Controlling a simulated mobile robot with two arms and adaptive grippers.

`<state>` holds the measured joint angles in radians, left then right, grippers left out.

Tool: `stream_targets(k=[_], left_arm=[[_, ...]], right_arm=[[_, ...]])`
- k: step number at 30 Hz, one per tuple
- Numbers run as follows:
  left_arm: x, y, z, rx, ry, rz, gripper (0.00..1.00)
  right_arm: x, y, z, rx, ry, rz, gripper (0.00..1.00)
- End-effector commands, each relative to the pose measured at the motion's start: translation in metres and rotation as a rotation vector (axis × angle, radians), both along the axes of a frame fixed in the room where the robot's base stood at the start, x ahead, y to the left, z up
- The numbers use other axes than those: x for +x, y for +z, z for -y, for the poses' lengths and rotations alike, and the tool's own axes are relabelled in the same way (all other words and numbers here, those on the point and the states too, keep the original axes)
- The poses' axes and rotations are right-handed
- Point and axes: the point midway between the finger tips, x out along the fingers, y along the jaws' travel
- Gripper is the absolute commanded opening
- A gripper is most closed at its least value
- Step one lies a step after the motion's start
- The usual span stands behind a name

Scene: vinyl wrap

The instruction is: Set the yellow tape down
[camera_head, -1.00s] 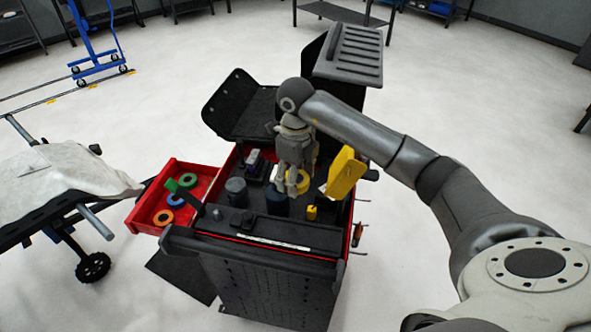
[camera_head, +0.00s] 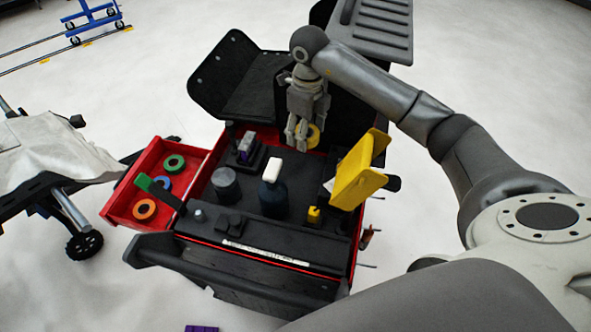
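The yellow tape (camera_head: 314,136) is a yellow ring at the back of the red tool cart's (camera_head: 207,182) black top. My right gripper (camera_head: 298,143) points down with its fingers at the ring's left side and appears shut on it. The fingers hide part of the ring, and I cannot tell whether it touches the surface below. My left gripper is not in view.
A dark bottle with a white cap (camera_head: 273,185), a grey cup (camera_head: 226,184) and a yellow holder (camera_head: 357,172) stand on the cart. The open red drawer (camera_head: 120,206) holds green, blue and orange rolls. A raised black lid (camera_head: 240,80) stands behind.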

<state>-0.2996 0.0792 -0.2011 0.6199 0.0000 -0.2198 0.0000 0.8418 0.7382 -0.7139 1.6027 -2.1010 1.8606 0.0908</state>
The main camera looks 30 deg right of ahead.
Motion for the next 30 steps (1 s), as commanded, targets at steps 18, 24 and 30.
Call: stream_targets(k=[18, 24, 30], left_arm=[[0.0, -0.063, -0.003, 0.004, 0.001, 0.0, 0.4], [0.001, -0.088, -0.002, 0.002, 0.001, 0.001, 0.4], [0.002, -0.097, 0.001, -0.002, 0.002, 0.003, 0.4]], right_arm=[[0.0, -0.068, 0.0, 0.001, 0.0, 0.0, 0.35], [0.0, -0.103, 0.0, 0.001, -0.001, 0.0, 0.35], [0.0, -0.117, 0.0, 0.001, 0.0, 0.0, 0.35]])
